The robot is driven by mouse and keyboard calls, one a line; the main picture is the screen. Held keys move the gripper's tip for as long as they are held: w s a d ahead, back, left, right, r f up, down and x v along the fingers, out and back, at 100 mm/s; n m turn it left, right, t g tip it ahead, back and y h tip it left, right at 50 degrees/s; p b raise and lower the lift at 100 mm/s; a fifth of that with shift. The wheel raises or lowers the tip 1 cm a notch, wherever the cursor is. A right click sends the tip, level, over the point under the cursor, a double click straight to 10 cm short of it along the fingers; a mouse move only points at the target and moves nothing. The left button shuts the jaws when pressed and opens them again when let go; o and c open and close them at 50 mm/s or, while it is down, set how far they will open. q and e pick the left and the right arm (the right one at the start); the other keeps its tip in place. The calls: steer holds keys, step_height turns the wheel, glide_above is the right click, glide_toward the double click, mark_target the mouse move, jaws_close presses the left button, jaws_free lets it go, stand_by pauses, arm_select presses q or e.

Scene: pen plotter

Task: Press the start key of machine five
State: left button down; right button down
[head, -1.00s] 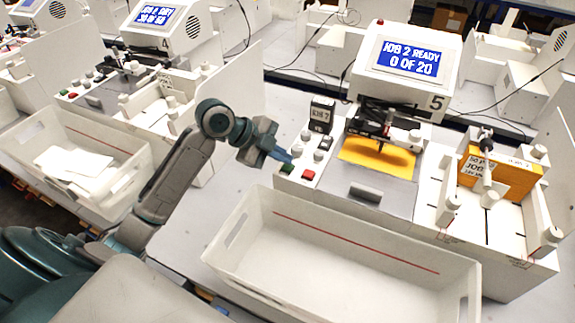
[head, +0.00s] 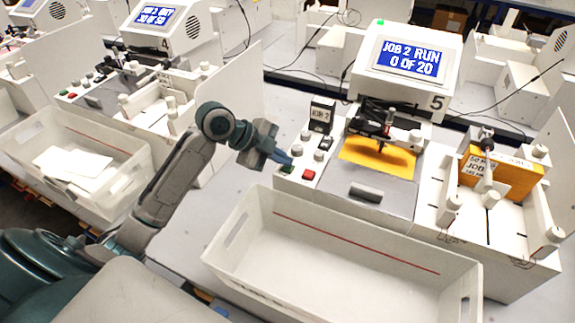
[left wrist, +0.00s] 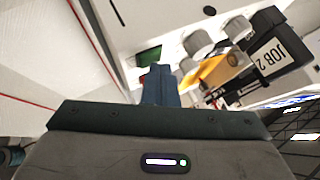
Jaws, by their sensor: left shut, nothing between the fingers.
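Machine five (head: 437,103) has a screen (head: 410,58) reading "JOB 2 RUN 0 OF 20" and a green lamp (head: 380,22) on top. Its key panel (head: 297,185) carries a green key (head: 286,169), which I take for the start key, and a red key (head: 309,174). My left gripper (head: 287,160) is shut and empty, its tips at the green key. In the left wrist view the fingers (left wrist: 160,85) overlap the edge of the green key (left wrist: 149,56); I cannot tell if they still touch it. My right gripper is not in view.
A yellow-orange sheet (head: 365,156) lies under the pen carriage. An orange stack (head: 515,180) stands in the feeder at right. An empty white bin (head: 340,265) stands in front. Machine four (head: 165,45) and its bin of white sheets (head: 120,180) are at left.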

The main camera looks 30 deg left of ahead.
mark_target(283, 167)
arm_select(q)
steer(key=shift+r, duration=0.1)
steer(key=shift+r+p, duration=0.75)
step_height(283, 167, up, 5)
steer(key=p, duration=0.4)
stand_by(0.7)
